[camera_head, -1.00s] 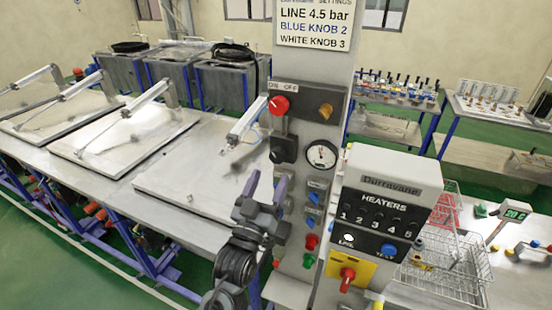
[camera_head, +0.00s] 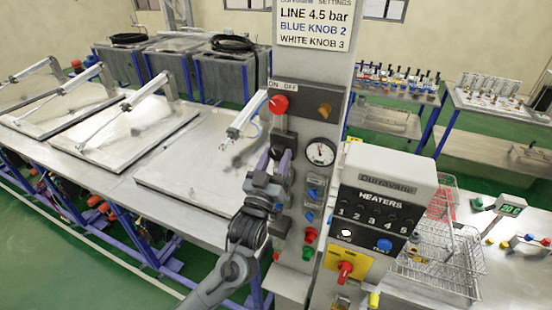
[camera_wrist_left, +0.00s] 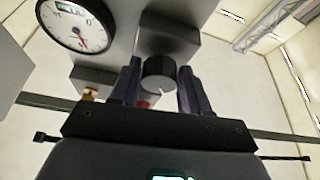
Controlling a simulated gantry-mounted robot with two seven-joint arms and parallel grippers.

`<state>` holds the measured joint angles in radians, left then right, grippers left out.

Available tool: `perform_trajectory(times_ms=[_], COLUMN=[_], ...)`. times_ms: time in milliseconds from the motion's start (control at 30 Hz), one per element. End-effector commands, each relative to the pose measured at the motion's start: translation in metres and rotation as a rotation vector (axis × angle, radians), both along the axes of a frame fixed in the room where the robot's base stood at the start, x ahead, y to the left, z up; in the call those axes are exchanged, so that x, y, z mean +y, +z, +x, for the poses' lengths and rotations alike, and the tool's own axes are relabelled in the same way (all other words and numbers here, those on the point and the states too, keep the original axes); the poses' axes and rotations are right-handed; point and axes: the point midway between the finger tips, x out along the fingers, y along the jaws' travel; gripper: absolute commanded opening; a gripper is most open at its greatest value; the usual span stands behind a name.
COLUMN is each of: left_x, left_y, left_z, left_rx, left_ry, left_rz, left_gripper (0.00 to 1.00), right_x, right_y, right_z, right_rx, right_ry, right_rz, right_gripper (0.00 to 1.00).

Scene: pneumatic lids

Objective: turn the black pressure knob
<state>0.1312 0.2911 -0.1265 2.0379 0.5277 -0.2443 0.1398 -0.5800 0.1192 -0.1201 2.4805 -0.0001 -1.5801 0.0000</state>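The black pressure knob (camera_wrist_left: 159,73) sits on a grey block and shows between my two fingers in the left wrist view, with a white mark on its face. In the head view its black block (camera_head: 283,142) shows, with the lower part hidden behind my gripper. My left gripper (camera_head: 275,158) is at the knob from below, its fingers open on either side. Small gaps seem to remain beside the knob; contact is not clear. The pressure gauge (camera_head: 320,152) is just right of the knob and also shows in the wrist view (camera_wrist_left: 75,24). My right gripper is out of view.
A red ON/OFF knob (camera_head: 278,104) is above, and a brass knob (camera_head: 325,110) beside it. Blue valves, red and green buttons (camera_head: 309,234) lie below. A heater box (camera_head: 385,200) stands right. Flat metal lids (camera_head: 190,170) fill the left bench.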

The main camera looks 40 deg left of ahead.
Motion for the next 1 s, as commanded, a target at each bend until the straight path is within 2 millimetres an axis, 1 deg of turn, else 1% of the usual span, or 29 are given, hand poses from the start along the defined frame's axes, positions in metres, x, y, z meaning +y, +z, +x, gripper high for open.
perform_trajectory(times_ms=[33, 200, 267, 433, 633, 667, 800, 1000], left_x=[0.0000, -0.0001, 0.0001, 0.0010, 0.0007, 0.0007, 0.0007, 0.0008], left_y=[0.0000, -0.0002, -0.0001, -0.0001, -0.0004, -0.0004, -0.0004, -0.0002], left_z=[-0.0001, -0.0001, -0.0001, -0.0001, 0.0000, 0.0000, 0.0000, 0.0000], left_rx=[0.000, 0.000, 0.001, 0.032, 0.032, 0.032, 0.032, 0.030], left_ry=[0.000, 0.000, 0.001, 0.000, 0.000, 0.000, 0.000, 0.000], left_rz=[0.000, 0.000, 0.004, 0.103, 0.101, 0.101, 0.101, 0.100], left_gripper=[0.38, 0.12, 0.11, 0.11, 0.11, 0.44, 0.66, 0.67], right_x=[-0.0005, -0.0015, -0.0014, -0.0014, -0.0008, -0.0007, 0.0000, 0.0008], right_y=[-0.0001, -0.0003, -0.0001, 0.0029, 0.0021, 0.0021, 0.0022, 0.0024], right_z=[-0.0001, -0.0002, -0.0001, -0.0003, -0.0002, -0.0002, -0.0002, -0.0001], right_rx=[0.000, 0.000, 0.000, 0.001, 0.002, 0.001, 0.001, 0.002], right_ry=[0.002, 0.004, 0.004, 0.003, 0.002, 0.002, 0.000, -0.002], right_rz=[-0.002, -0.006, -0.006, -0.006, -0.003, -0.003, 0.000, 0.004], right_gripper=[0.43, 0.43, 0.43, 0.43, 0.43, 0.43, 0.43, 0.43])
